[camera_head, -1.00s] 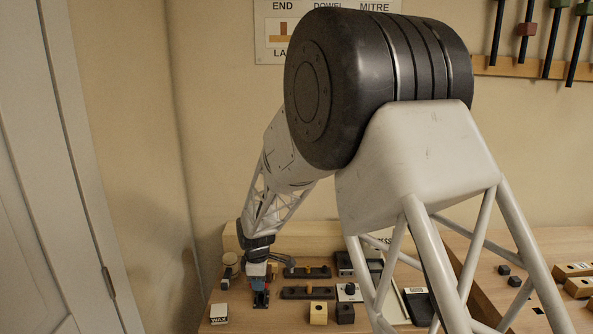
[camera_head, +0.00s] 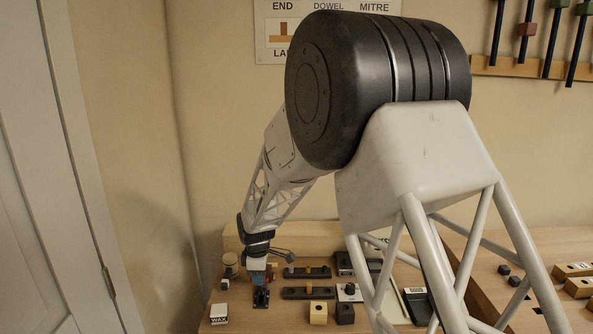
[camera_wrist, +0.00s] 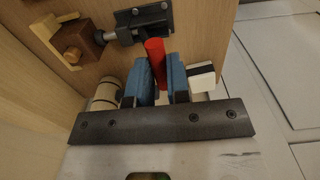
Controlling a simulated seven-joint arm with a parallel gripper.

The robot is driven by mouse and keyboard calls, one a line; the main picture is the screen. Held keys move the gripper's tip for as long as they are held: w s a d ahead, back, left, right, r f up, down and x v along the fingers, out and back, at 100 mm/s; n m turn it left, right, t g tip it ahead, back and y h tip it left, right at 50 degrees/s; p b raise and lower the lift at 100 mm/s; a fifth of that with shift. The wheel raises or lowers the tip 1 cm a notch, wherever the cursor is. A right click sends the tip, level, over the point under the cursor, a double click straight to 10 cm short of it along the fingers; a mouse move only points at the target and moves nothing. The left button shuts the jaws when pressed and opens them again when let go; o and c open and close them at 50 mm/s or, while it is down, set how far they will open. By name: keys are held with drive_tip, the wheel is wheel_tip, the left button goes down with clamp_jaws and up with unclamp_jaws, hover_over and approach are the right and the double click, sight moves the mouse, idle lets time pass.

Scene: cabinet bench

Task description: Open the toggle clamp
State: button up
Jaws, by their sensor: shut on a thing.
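The toggle clamp (camera_wrist: 145,20) shows at the top of the wrist view as a dark metal body with a red handle (camera_wrist: 155,62). Its spindle points left toward a brown wooden block (camera_wrist: 82,40). My gripper (camera_wrist: 159,84) has blue finger pads on either side of the red handle and is shut on it. In the head view my gripper (camera_head: 258,278) is at the dark clamp (camera_head: 261,298) at the left of the bench; the handle is mostly hidden there.
In the wrist view a cream cylinder (camera_wrist: 104,94) is left of my fingers, and a white block with a dark band (camera_wrist: 202,78) is close on the right. In the head view a white WAX box (camera_head: 219,313) stands left of the clamp. Dark fixtures (camera_head: 307,293) lie to its right.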

drive_tip(key=shift+w+r, duration=0.15)
drive_tip(key=shift+w, duration=0.7)
drive_tip(key=o, duration=0.7)
drive_tip(key=shift+r, duration=0.1)
drive_tip(key=shift+c, duration=0.2)
drive_tip(key=shift+r, duration=0.1)
wheel_tip(320, 180, up, 7)
idle(0.6)
